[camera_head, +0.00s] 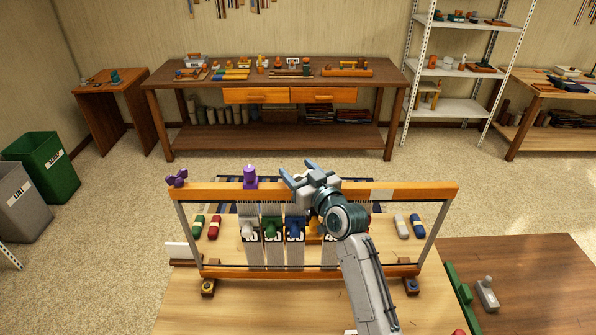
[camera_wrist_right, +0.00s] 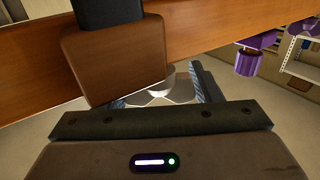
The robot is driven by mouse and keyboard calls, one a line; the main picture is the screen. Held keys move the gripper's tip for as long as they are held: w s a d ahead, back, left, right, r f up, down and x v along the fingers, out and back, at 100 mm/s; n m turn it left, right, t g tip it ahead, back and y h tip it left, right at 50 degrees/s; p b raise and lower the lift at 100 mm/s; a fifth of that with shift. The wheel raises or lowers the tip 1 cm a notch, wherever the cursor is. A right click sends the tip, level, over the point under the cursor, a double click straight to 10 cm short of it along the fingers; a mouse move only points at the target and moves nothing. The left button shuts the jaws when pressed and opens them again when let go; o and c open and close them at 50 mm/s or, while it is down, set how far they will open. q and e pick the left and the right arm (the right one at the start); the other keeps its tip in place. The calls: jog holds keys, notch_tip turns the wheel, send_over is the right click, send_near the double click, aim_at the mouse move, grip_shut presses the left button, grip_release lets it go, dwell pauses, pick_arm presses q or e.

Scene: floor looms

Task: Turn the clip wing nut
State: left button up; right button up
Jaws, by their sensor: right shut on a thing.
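In the head view my gripper hides this clip. A purple clamp (camera_head: 250,177) and a purple winged knob (camera_head: 177,178) sit further left on the beam. My left gripper is not in view.
Warp threads, weights and several coloured shuttles lie under the beam. A tool bench (camera_head: 270,70) stands behind, with shelves (camera_head: 450,65) at the back right. Bins (camera_head: 45,160) stand at the left. A small table (camera_head: 530,280) is at the front right.

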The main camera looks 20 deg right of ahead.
jog(key=shift+d+m+t+h, duration=0.15)
jog(key=shift+m+h, duration=0.6)
jog(key=shift+h, duration=0.5)
jog(key=shift+d+m+t+h, duration=0.15)
jog(key=shift+m+h, duration=0.6)
jog(key=shift+h, duration=0.5)
jog(key=shift+m+h, duration=0.3)
jog(key=shift+h, duration=0.1)
jog(key=o, duration=1)
jog(key=shift+f, duration=0.1)
